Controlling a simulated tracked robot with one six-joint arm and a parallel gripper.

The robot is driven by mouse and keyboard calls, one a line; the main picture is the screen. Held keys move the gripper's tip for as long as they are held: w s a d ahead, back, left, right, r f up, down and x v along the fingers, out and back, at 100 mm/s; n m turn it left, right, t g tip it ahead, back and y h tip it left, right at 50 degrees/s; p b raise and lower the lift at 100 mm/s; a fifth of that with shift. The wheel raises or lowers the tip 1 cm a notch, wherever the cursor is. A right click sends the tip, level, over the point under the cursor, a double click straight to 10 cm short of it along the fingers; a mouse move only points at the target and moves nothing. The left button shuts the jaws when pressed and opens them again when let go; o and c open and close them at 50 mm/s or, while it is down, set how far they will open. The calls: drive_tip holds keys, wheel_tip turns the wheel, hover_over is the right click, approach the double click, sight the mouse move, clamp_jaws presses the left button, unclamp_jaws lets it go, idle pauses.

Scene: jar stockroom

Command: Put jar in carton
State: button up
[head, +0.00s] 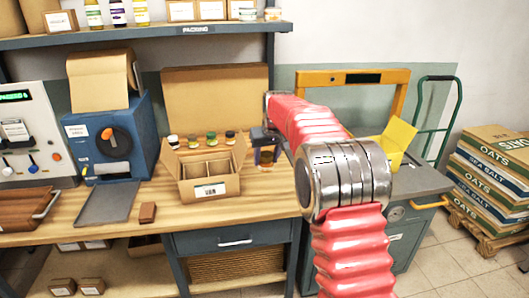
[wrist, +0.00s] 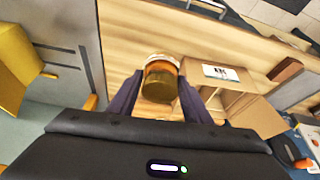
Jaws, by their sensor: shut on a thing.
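An amber jar (wrist: 160,82) is between the fingers of my gripper (wrist: 158,98) in the wrist view, and the gripper is shut on it. In the head view the jar (head: 266,157) shows below my gripper (head: 266,140), just right of the carton. I cannot tell whether its base touches the bench. The open cardboard carton (head: 210,191) stands on the bench with its flaps spread and dividers inside. It also shows in the wrist view (wrist: 218,103), to the right of the jar. The carton's compartments look empty from here, but their floors are partly hidden.
Several small jars (head: 211,139) stand behind the carton. A blue machine (head: 110,140), a grey plate (head: 107,203) and a brown block (head: 148,212) are to its left on the wooden bench (head: 260,204). A shelf (head: 150,37) hangs above. The bench front is fairly clear.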

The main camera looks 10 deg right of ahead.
drive_tip(key=s+f, duration=0.3)
drive_tip(key=s, duration=0.5)
drive_tip(key=s+f+m, duration=0.1)
drive_tip(key=s+f, duration=0.2)
drive_tip(key=s, duration=0.5)
drive_tip(key=shift+s+a+f, duration=0.3)
drive_tip(key=shift+s, duration=0.1)
